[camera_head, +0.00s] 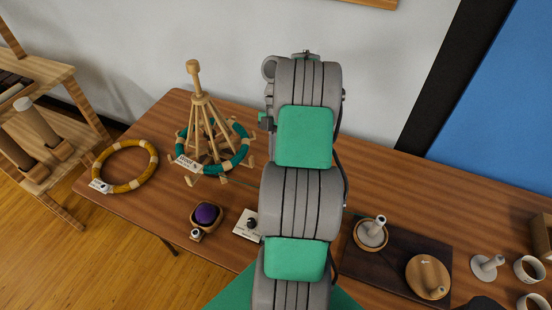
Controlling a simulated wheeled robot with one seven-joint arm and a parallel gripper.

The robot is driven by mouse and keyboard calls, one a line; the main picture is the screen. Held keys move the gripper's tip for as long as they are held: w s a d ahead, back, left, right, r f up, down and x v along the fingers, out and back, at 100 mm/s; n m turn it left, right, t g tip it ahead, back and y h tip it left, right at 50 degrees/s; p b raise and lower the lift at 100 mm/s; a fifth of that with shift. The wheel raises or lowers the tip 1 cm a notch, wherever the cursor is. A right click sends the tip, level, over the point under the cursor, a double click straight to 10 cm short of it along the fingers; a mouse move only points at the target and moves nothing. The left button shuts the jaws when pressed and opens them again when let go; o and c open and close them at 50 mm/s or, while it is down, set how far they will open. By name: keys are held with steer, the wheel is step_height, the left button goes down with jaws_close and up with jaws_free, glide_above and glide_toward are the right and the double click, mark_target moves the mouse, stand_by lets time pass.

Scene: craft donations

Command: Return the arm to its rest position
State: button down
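My arm rises through the middle of the head view as a column of grey links with green pads. It stands in front of the wooden table (120,205) and hides part of its middle. My gripper's fingers do not show; the far end of the arm is hidden behind its own links. Whether the gripper is open, shut or holding anything is not visible.
Left of the arm stand a wooden stand (203,110) with a teal ring (243,160) around it, a yellow ring (98,166) and a bowl with a purple ball (207,214). Right are a dark board (395,265) with wooden pieces and white cups (527,269). A shelf (65,95) stands far left.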

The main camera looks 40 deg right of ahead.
step_height(320, 180, down, 6)
steer(key=w+a+m+t+p, duration=0.1)
steer(key=w+a+m+t, duration=0.15)
steer(key=m, duration=1.65)
steer(key=s+a+r+m+t+h+b, duration=0.2)
steer(key=s+a+r+m+h, duration=0.25)
steer(key=s+a+r, duration=0.35)
steer(key=w+a+r+n+t+b, duration=0.1)
steer(key=w+a+r+n+t, duration=0.1)
steer(key=a, duration=0.4)
steer(key=w+a+r+n+t+b, duration=0.1)
steer(key=w+a+r+n+t, duration=0.1)
steer(key=a+r, duration=0.4)
steer(key=shift+w+a+r+n+h, duration=0.3)
steer(key=shift+w+a+n+h, duration=0.2)
steer(key=shift+w+n, duration=0.55)
steer(key=shift+w+t, duration=0.15)
steer(key=shift+t, duration=0.1)
